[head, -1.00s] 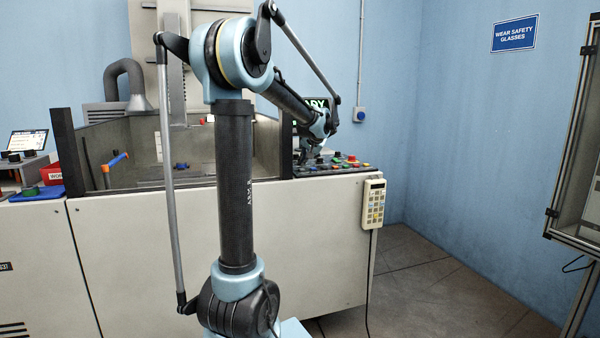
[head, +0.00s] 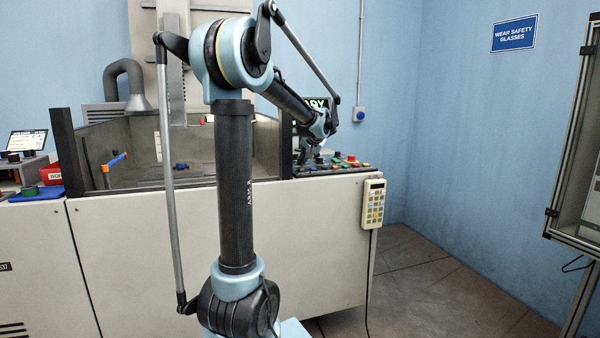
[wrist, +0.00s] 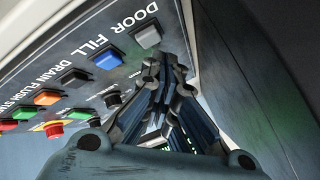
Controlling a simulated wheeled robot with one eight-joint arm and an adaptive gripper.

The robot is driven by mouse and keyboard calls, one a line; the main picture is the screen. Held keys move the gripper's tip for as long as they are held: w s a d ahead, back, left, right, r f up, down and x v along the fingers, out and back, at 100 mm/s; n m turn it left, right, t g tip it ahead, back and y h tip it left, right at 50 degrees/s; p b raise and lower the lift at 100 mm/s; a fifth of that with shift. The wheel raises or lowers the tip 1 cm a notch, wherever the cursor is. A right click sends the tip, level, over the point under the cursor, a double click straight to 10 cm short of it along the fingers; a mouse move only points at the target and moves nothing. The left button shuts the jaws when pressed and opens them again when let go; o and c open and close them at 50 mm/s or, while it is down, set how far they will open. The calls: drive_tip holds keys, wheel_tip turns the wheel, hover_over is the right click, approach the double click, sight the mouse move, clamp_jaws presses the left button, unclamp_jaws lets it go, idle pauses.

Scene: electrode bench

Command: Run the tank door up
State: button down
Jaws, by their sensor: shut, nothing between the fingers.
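The open grey tank (head: 135,139) stands behind my arm in the head view. Dark upright posts flank its front, and I see no raised panel between them. The control panel (head: 345,165) is at the tank's right. In the wrist view a grey square button (wrist: 146,36) sits by the word DOOR, with a blue button (wrist: 108,59) by FILL. My gripper (wrist: 165,65) is shut and empty, its fingertips just beside and below the grey button in the picture. I cannot tell whether they touch the panel. In the head view my gripper (head: 308,154) is small, over the panel.
In the wrist view, black (wrist: 73,77), orange (wrist: 46,97) and green (wrist: 22,112) buttons continue the row. A keypad pendant (head: 374,204) hangs at the cabinet's right corner. Floor at right is clear.

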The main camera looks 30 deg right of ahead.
drive_tip(key=shift+f, duration=0.15)
drive_tip(key=shift+s+f, duration=0.1)
drive_tip(key=shift+f, duration=0.1)
idle(0.3)
